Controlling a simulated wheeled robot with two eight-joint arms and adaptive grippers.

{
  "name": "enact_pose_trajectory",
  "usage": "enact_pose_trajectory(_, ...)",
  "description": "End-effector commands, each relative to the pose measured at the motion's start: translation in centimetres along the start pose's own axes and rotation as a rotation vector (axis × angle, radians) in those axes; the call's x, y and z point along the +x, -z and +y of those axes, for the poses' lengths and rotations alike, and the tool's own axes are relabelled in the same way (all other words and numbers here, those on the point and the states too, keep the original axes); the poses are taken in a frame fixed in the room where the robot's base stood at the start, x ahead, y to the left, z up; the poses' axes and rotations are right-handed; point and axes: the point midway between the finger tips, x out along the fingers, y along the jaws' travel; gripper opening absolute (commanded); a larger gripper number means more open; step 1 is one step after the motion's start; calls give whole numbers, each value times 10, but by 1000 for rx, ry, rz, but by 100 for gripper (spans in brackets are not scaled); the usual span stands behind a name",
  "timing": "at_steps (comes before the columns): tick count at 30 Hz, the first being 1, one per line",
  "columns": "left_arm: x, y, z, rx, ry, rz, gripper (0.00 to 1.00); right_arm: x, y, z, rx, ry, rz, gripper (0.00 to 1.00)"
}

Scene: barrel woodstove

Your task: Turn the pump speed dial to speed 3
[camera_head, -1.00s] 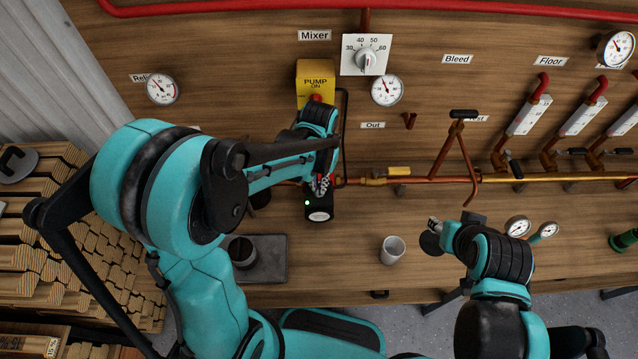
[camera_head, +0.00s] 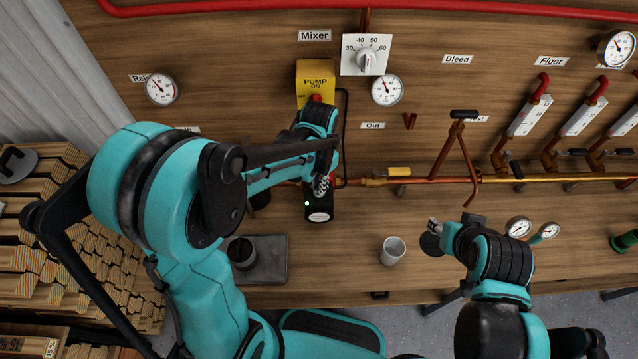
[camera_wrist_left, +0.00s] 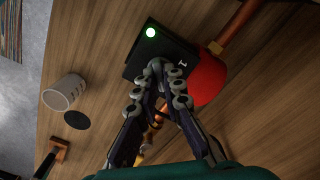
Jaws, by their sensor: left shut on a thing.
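The pump is a red body (camera_wrist_left: 207,80) with a black control box (camera_head: 319,213), set on the pipe below the yellow "PUMP ON" box. The black box also shows in the left wrist view (camera_wrist_left: 150,45), with a lit green light and a white mark beside the fingers. My left gripper (camera_head: 322,186) is at the black box. In the left wrist view its fingertips (camera_wrist_left: 166,70) are close together on the box face, shut on the speed dial, which they hide. The dial's setting cannot be read. My right gripper (camera_head: 436,232) is away to the right, above the bench; its jaws are unclear.
A yellow box (camera_head: 315,72) with a red button and a mixer dial (camera_head: 366,60) are above the pump. A copper pipe (camera_head: 440,180) runs right along the wall. A light cup (camera_head: 393,251) and a grey tray (camera_head: 270,272) stand on the bench.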

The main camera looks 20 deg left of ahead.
Motion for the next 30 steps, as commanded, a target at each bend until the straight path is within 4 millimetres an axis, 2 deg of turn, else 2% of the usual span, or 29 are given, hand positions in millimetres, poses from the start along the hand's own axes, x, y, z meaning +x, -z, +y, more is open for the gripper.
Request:
enact_pose_trajectory(6,0,0,0,1,1,0,0,0,0,0,0,0,0,40)
enact_pose_trajectory(7,0,0,0,1,1,0,14,0,0,0,0,0,0,40)
enact_pose_trajectory(9,0,0,0,0,1,0,29,0,0,0,0,0,0,40)
enact_pose_trajectory(20,-4,0,0,-1,0,0,29,0,0,0,0,0,0,40)
enact_pose_trajectory(23,-16,0,0,-1,0,0,29,0,0,0,0,0,0,40)
enact_pose_trajectory(30,-67,0,0,0,0,0,29,0,0,0,0,0,0,40)
